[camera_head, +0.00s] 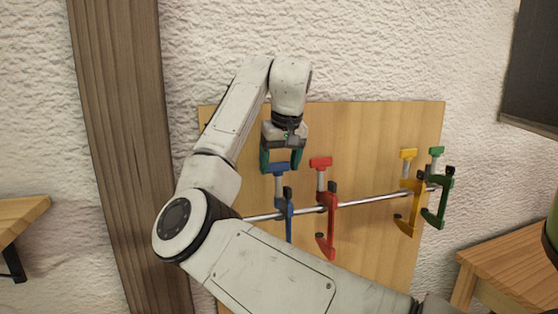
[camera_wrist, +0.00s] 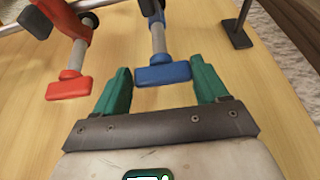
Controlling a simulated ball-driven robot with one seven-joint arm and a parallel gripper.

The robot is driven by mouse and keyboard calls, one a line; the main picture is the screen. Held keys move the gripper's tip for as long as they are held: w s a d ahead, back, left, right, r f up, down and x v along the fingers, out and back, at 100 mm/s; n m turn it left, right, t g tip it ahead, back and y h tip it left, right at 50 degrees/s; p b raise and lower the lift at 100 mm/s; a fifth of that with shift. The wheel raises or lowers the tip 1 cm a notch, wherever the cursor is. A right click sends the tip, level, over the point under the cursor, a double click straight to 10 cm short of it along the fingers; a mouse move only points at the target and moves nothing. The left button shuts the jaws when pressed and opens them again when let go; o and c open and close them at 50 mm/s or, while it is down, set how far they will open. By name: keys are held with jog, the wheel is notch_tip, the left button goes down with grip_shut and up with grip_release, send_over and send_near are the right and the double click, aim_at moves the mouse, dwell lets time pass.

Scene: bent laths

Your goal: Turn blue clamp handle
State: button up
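The blue clamp (camera_head: 285,210) is fixed on the metal rod at the left of the row of clamps. Its T-shaped blue handle (camera_head: 276,169) is at the top of a grey screw. My gripper (camera_head: 277,165) is open above it, with green fingers on either side of the handle. In the wrist view the blue handle (camera_wrist: 163,74) lies between the tips of my open gripper (camera_wrist: 163,82). Gaps show on both sides, so the fingers do not appear to touch it. The blue clamp's lower end is hidden behind my arm.
The red clamp (camera_head: 328,220) is close on the right; its red handle (camera_wrist: 69,86) is near one finger in the wrist view. Yellow (camera_head: 416,205) and green (camera_head: 439,200) clamps are farther right on the rod (camera_head: 375,199). A wooden board (camera_head: 380,125) stands behind.

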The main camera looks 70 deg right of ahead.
jog(key=o, duration=0.4)
jog(key=shift+r, duration=0.15)
jog(key=shift+c, duration=0.2)
jog(key=b+v, duration=0.1)
jog(key=v, duration=0.9)
jog(key=shift+r, duration=0.4)
jog(key=shift+s+a, duration=0.1)
